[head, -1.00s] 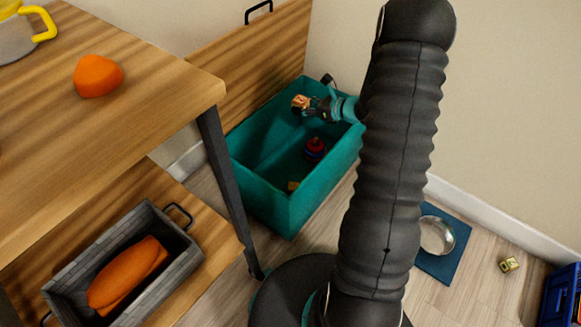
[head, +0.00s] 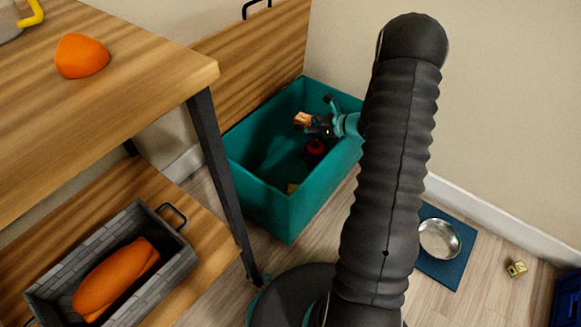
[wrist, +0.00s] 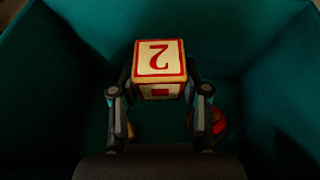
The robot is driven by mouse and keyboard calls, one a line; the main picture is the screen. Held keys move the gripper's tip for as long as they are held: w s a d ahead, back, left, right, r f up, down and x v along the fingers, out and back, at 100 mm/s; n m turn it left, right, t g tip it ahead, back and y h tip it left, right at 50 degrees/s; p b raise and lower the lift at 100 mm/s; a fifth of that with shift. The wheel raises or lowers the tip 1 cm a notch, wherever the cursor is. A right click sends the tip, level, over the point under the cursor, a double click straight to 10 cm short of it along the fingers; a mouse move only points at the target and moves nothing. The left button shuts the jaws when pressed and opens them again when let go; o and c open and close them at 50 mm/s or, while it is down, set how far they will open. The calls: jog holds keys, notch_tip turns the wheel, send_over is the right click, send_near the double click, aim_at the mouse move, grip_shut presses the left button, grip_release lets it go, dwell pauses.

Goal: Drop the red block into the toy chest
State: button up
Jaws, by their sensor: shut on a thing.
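The toy chest (head: 291,212) is a teal open box with its wooden lid (head: 250,65) raised behind it. My gripper (head: 305,121) is inside the chest's opening, shut on the red block (head: 300,118). In the wrist view the red block (wrist: 160,60) is cream with red edges and a red "2", held between both fingers of my gripper (wrist: 160,88). Teal chest walls (wrist: 60,75) surround it there. The block is above the chest floor; the exact gap is hard to tell.
A red and blue toy (head: 315,149) and a small yellowish block (head: 292,188) lie in the chest. A wooden shelf unit (head: 130,100) stands close on the left, its dark leg (head: 222,180) near the chest. A metal bowl (head: 440,238) and another block (head: 516,268) are on the floor at right.

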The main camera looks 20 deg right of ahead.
jog(key=o, duration=1.2)
jog(key=v, duration=1.2)
jog(key=shift+r, duration=0.1)
